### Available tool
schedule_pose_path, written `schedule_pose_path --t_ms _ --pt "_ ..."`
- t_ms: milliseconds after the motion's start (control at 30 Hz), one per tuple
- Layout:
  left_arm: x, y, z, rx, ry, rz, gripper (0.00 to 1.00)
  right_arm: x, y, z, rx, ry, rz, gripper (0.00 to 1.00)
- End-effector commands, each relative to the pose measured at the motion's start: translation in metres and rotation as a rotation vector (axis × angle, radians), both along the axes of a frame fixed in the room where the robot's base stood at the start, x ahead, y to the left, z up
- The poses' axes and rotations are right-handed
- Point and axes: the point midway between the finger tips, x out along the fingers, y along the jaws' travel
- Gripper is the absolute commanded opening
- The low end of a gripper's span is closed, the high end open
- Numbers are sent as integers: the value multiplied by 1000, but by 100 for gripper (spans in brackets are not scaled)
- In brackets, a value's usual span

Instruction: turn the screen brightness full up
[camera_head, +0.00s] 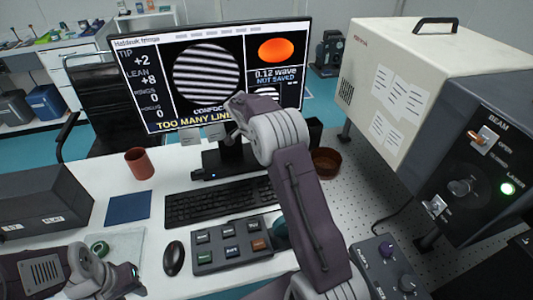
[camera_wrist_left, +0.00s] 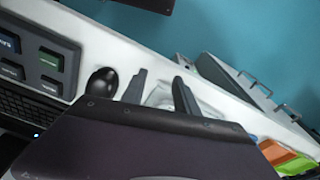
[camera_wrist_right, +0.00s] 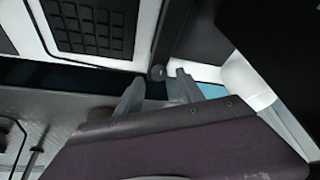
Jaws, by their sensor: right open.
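The screen (camera_head: 215,75) stands on the table at the back and shows a striped disc, an orange oval and the yellow words "TOO MANY LINES". My right arm crosses in front of its lower right part, and its gripper is hidden in the head view. In the right wrist view my right gripper (camera_wrist_right: 160,75) is open, with a small round dark knob (camera_wrist_right: 158,72) seen between its fingertips; contact cannot be told. My left gripper (camera_wrist_left: 160,78) is open and empty near the mouse (camera_wrist_left: 102,82). No brightness label is readable.
The keyboard (camera_head: 218,202), a button box (camera_head: 232,243) and the mouse (camera_head: 174,257) lie before the screen. A brown cup (camera_head: 139,163) stands left. A big instrument box (camera_head: 385,85) and a small box with knobs (camera_head: 386,249) stand right.

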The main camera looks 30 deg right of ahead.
Motion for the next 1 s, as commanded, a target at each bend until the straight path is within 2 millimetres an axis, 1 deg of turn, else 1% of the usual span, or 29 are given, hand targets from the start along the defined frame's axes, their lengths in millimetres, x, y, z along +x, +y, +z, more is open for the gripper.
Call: schedule_pose_path --t_ms 33,100,200,300,433,867,967,1000 --pt "0 0 3 0 0 0 36 0 5 14 0 -6 2 45" --pt "0 0 5 0 0 0 36 -1 11 29 1 -4 2 45" --pt "0 0 8 0 0 0 36 -4 19 47 1 -2 2 45" --pt "0 0 10 0 0 0 36 -5 24 59 0 -2 1 45" --pt "0 0 10 0 0 0 36 -6 26 65 0 0 0 45" --pt "0 0 11 0 0 0 36 -6 26 65 1 1 1 45" --pt "0 0 19 0 0 0 36 -5 28 81 0 -15 5 45" --pt "0 0 23 0 0 0 36 -4 29 94 -1 -33 7 45"
